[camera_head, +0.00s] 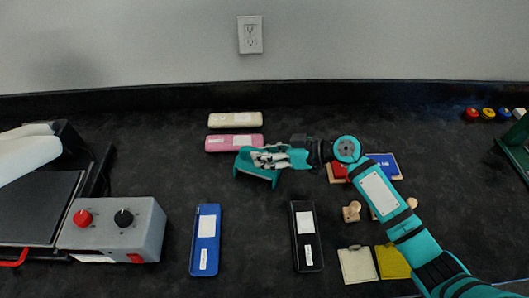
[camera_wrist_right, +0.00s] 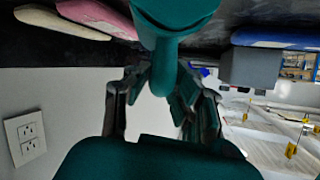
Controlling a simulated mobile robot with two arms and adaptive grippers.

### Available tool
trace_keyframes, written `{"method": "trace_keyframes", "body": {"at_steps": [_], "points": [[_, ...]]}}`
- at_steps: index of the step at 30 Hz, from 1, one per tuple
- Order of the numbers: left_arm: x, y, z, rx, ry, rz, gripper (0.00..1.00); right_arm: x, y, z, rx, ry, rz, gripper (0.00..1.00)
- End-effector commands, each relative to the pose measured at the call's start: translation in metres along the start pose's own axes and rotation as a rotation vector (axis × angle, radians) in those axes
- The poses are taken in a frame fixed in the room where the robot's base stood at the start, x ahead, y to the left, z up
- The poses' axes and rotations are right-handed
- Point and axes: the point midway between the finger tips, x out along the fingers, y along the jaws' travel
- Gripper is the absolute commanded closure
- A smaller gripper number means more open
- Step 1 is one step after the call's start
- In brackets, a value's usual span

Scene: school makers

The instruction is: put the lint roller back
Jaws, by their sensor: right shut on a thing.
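My right gripper (camera_head: 266,159) reaches in from the right and is shut over the middle of the table, in front of the pink case. In the right wrist view its fingers (camera_wrist_right: 160,92) close on the teal shaft of a thing that looks like the lint roller (camera_wrist_right: 166,55). Its wider part is cut off at the top of that view. In the head view part of this teal thing shows under the fingers (camera_head: 258,177); the rest is hidden by the gripper. I cannot tell whether it touches the table. My left gripper is not in view.
Cream (camera_head: 235,119), pink (camera_head: 233,142), blue (camera_head: 205,240) and black (camera_head: 306,236) cases lie on the dark table. A heat press with a grey control box (camera_head: 112,229) stands left. Stamps (camera_head: 351,211) and pads (camera_head: 357,264) lie right, near my arm. The table's middle is mostly clear.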

Motion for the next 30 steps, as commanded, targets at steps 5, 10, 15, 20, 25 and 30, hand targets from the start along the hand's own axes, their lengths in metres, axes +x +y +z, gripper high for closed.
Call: {"method": "trace_keyframes", "body": {"at_steps": [5,10,15,20,25,30], "points": [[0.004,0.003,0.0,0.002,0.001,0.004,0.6,0.001,0.001,0.002,-0.001,0.001,0.001,1.0],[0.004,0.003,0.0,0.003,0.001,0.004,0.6,0.001,0.001,0.002,0.0,0.0,0.001,0.64],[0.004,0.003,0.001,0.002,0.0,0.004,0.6,0.001,0.001,0.003,0.0,0.0,0.001,0.55],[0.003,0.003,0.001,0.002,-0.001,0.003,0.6,0.0,0.001,0.002,0.0,0.0,0.001,0.55],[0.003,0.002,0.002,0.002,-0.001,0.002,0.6,-0.01,0.001,0.002,0.0,-0.001,0.003,0.55],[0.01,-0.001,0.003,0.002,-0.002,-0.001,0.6,-0.044,0.002,0.003,-0.002,-0.002,0.005,0.55]]}}
